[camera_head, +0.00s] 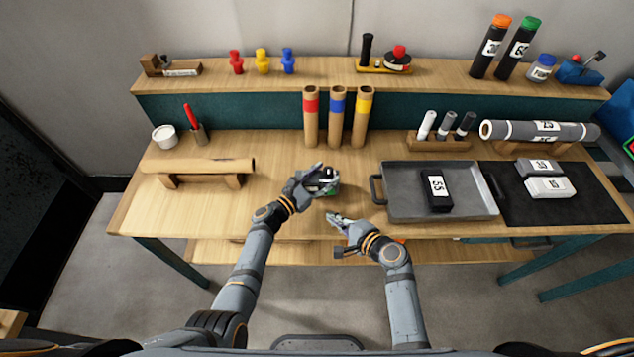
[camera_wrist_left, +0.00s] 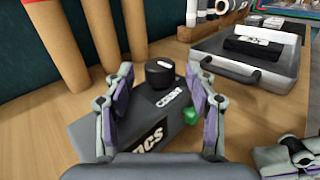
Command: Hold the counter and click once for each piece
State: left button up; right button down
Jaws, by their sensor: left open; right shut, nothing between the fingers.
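The counter (camera_wrist_left: 165,115) is a dark grey box with white lettering, a black round knob on top and a green button (camera_wrist_left: 190,112) on its right side. In the head view the counter (camera_head: 332,188) stands on the wooden table, partly hidden by my left gripper (camera_head: 325,181). In the left wrist view my left gripper (camera_wrist_left: 160,88) is open, its fingers on either side of the counter; I cannot tell whether they touch it. My right gripper (camera_head: 334,217) is shut and empty near the table's front edge, in front of the counter.
A grey tray (camera_head: 395,180) with a black block marked 55 (camera_head: 437,190) lies right, beside a dark mat (camera_head: 510,205) bearing a grey and a white block. Three banded cardboard tubes (camera_head: 337,125) stand behind. A brown roll (camera_head: 195,166) rests on a stand left.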

pick_arm(q)
jog(key=v, duration=1)
jog(key=shift+s+r, duration=0.1)
